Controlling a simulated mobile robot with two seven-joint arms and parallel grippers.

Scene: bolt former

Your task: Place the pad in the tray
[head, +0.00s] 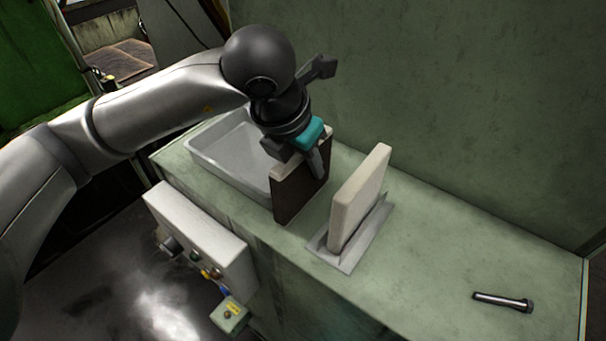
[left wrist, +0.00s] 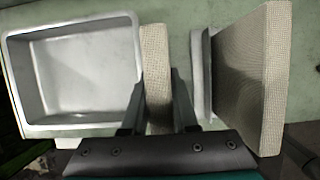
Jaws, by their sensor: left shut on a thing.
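My left gripper (head: 318,160) is shut on a pad (head: 298,196), a flat upright slab with a dark brown face and a pale top edge. In the left wrist view the held pad (left wrist: 157,75) shows its woven pale edge between the two fingers (left wrist: 158,105). The pad hangs just right of the grey tray (head: 212,158), in front of its right end. In the left wrist view the tray (left wrist: 72,22) looks empty. I cannot tell whether the pad touches the counter. My right gripper is not in view.
A second, cream pad (head: 359,198) stands upright in a grey metal holder (head: 335,258) to the right. A bolt (head: 503,301) lies at the counter's right end. A control box (head: 203,239) is fixed to the counter's front. A green wall (head: 430,90) rises behind.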

